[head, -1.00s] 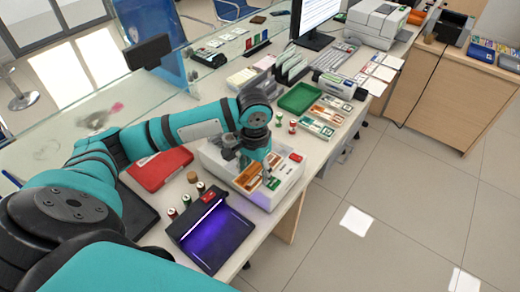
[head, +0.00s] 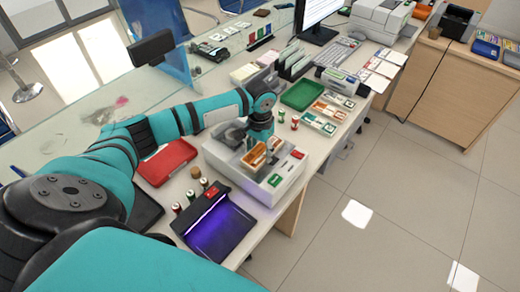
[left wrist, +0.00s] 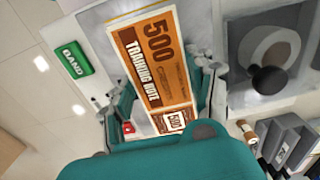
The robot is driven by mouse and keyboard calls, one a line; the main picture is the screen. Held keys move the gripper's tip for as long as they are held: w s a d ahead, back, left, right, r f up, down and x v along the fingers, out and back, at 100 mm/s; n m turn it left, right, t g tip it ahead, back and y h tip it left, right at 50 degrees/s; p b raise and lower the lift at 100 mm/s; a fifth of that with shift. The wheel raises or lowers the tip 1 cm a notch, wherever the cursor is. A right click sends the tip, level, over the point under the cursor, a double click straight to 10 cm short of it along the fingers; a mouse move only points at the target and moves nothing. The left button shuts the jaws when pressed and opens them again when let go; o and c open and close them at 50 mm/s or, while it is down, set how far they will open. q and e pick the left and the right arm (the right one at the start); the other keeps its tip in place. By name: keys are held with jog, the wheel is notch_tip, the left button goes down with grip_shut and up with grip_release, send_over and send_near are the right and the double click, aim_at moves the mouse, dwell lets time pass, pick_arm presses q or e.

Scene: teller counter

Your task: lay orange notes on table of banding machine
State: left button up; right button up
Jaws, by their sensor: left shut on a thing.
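A bundle of orange notes (head: 254,158) is held over the white banding machine (head: 262,192) in the head view. In the left wrist view the orange notes (left wrist: 158,58) show a printed "500" and "TRAINING NOTE". My left gripper (head: 259,143) is shut on the notes, with a finger on either side of them in the left wrist view. The machine's green BAND label (left wrist: 75,60) shows beside them. The gripper and notes hide part of the machine's top, and I cannot tell whether the notes touch it. My right gripper is not in view.
A red tray (head: 167,162) lies left of the machine. A dark device with a violet glow (head: 216,226) stands in front. A green tray (head: 303,95) and bundles of notes (head: 320,124) lie behind to the right. The counter's right edge drops to open floor.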

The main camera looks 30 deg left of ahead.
aim_at(260, 153)
pick_arm(q)
jog(key=shift+f, duration=0.1)
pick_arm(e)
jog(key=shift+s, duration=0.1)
pick_arm(q)
jog(key=o, duration=1.3)
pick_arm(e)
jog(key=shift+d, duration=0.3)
pick_arm(q)
notch_tip(260, 153, up, 12)
jog(key=b, duration=0.2)
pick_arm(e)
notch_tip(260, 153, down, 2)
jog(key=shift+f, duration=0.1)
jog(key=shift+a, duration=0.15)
